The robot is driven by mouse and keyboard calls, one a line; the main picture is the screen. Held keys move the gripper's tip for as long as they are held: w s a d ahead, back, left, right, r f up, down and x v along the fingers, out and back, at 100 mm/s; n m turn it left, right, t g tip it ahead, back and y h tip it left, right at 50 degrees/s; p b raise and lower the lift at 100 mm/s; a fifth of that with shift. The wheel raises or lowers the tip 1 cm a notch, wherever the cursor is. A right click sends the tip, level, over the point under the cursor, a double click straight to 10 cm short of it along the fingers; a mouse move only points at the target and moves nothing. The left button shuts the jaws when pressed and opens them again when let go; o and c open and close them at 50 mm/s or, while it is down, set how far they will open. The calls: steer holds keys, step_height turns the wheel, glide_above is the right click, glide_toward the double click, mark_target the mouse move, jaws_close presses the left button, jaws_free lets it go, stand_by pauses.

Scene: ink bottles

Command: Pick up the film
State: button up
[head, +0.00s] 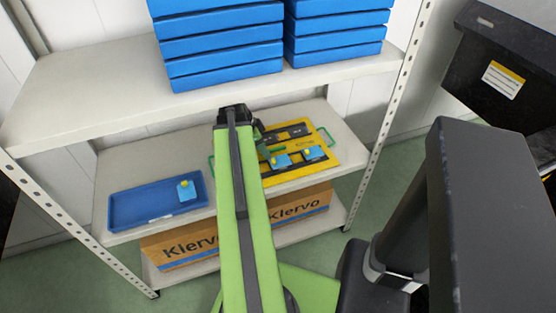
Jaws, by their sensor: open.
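No thing here is clearly recognisable as the film at this size. A similar light blue piece with a yellow knob (186,191) lies in a shallow blue tray (135,207) at the left of the same shelf. My gripper (263,140) is open at the far end of my green arm, by the left part of the yellow board. My arm hides part of the board and what lies there.
A cardboard box (180,245) stands on the bottom shelf. Metal posts (385,110) flank the shelves.

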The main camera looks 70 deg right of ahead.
mark_target(272, 160)
steer(key=b+x, duration=0.6)
steer(key=x, duration=0.1)
steer(key=shift+f, duration=0.15)
steer(key=c, duration=1)
